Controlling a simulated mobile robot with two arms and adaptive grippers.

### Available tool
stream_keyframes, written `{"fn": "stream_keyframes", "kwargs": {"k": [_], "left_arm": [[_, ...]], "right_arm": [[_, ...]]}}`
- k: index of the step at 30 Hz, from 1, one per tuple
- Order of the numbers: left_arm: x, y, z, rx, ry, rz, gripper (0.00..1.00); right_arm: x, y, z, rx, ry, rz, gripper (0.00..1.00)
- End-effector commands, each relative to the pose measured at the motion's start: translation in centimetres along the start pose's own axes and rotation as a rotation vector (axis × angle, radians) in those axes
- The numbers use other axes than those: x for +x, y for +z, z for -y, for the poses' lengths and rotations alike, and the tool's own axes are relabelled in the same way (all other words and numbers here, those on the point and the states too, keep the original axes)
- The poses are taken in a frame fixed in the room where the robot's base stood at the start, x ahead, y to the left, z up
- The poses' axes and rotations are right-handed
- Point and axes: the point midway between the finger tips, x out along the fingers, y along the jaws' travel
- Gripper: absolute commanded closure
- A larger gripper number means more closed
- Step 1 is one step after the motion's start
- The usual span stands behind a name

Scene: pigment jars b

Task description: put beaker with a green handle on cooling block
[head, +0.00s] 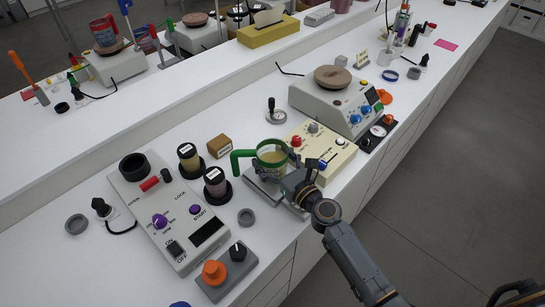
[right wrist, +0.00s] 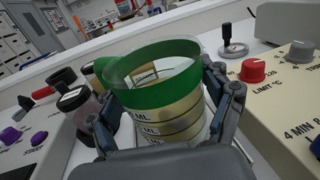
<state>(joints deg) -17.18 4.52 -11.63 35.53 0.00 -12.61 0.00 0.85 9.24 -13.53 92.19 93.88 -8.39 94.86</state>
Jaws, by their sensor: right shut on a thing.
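A flat grey metal block (head: 258,188), which looks like the cooling block, lies just under the beaker. I cannot tell whether the beaker touches it. My left gripper is not in view.
Left of the beaker stand two dark-lidded jars (head: 188,156) (head: 216,183) and a white control box (head: 160,215). Right of it is a cream box with knobs (head: 322,152).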

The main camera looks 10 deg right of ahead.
Motion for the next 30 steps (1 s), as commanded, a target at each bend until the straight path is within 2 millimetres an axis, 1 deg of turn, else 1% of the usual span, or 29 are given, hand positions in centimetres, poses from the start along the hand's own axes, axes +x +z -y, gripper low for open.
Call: {"fn": "stream_keyframes", "kwargs": {"k": [7,8,9,11,23,26,29,30], "left_arm": [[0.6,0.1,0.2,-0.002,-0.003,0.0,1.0],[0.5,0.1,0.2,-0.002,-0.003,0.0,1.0],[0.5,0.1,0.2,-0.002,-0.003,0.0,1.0],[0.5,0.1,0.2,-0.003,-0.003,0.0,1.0],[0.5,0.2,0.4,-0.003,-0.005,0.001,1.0],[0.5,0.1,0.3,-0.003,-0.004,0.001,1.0],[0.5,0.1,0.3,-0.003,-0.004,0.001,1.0],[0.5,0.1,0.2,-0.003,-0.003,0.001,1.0]], "right_arm": [[0.0,-0.4,0.0,0.001,0.0,0.003,0.8],[0.0,-0.4,0.0,0.001,0.0,0.003,0.19],[0.0,-0.3,0.0,0.001,0.0,0.003,0.1],[0.0,-0.3,0.0,0.0,0.0,0.002,0.0],[-0.2,-0.7,0.0,0.0,0.0,-0.003,0.0],[-1.1,-0.7,0.0,0.001,0.0,-0.003,0.0],[-2.7,-0.7,-0.1,0.002,0.001,-0.004,0.0],[-3.6,-0.7,-0.1,0.002,0.001,-0.004,0.0]]}}
